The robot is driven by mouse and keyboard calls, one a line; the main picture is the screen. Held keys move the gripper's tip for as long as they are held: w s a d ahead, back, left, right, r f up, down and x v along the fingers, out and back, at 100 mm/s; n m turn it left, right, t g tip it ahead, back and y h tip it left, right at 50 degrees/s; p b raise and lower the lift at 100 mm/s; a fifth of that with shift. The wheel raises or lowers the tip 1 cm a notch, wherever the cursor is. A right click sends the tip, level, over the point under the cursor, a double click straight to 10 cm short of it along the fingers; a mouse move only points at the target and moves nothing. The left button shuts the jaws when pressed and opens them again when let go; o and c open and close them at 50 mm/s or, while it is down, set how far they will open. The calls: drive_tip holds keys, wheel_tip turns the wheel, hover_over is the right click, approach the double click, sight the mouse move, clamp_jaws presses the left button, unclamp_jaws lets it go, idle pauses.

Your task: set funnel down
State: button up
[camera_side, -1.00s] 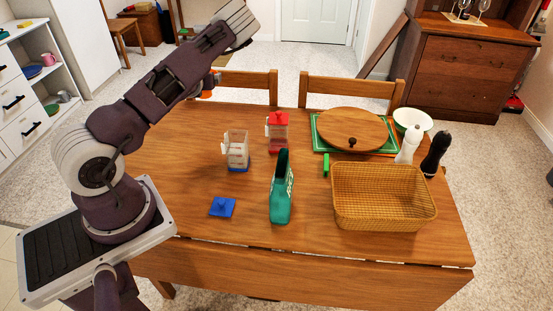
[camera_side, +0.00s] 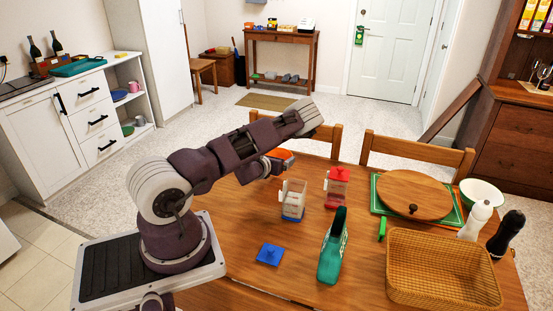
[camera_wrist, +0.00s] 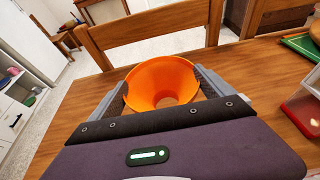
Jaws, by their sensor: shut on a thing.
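The orange funnel (camera_wrist: 163,78) is between the two fingers of my gripper (camera_wrist: 162,90) in the wrist view, its wide mouth facing the camera. In the side view the funnel (camera_side: 286,154) shows as a small orange patch beside my gripper (camera_side: 277,162), near the table's far edge close to a chair back. My arm hides part of it. My gripper is shut on the funnel. I cannot tell whether the funnel touches the wooden table (camera_side: 345,285).
A clear dispenser with a blue base (camera_side: 293,202) and one with a red lid (camera_side: 338,187) stand nearby. A chair (camera_side: 318,132) stands behind.

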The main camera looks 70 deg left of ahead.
drive_tip(key=shift+f, duration=0.15)
drive_tip(key=shift+f, duration=0.4)
drive_tip(key=o, duration=1.2)
drive_tip(key=shift+r, duration=0.1)
